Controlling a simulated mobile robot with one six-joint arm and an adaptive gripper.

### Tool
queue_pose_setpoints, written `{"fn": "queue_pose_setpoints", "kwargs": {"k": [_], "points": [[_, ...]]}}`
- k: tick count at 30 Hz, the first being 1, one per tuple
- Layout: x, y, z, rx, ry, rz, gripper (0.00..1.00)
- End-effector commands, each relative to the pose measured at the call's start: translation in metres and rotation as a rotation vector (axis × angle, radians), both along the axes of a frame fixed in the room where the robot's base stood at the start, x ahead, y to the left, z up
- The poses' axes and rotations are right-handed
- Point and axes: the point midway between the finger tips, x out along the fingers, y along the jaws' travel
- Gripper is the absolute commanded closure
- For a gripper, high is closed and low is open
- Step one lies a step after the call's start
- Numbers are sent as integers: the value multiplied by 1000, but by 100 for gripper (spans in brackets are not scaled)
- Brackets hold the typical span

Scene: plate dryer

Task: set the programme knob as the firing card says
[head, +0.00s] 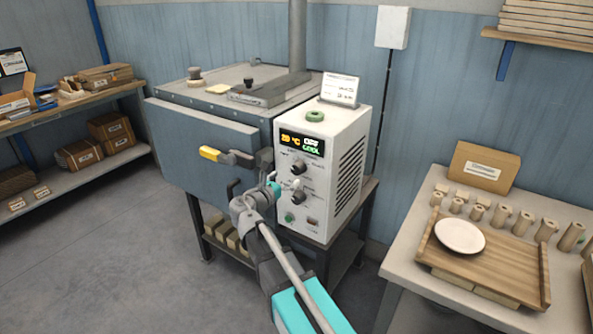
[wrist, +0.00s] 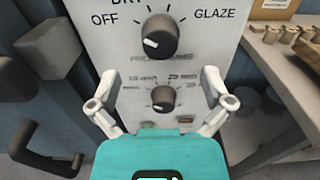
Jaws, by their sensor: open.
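The programme knob (head: 299,167) is the upper black knob on the white control box (head: 325,165). In the wrist view the knob (wrist: 160,37) has OFF at its left, GLAZE at its right and a cut-off label above. Its white mark lies left of and slightly below centre. A smaller knob (wrist: 163,98) sits below it. The firing card (head: 340,88) stands on the box; its print is too small to read. My gripper (head: 279,187) is open before the panel, and its spread fingers (wrist: 158,78) show below the programme knob, holding nothing.
The display (head: 302,143) reads 20 °C, OFF and COOL. The kiln door handle (head: 225,155) projects left of the panel; a dark handle (wrist: 45,155) is close at left in the wrist view. A table (head: 400,262) with a plate (head: 459,237) stands at right.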

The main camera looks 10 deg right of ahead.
Motion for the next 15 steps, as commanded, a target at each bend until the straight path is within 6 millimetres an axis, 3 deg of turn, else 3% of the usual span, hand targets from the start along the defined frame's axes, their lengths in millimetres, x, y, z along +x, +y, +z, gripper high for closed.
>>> {"fn": "queue_pose_setpoints", "kwargs": {"k": [9,15], "points": [[32,-31,0,0,0,-1,0],[41,-41,0,0,0,-1,0]]}}
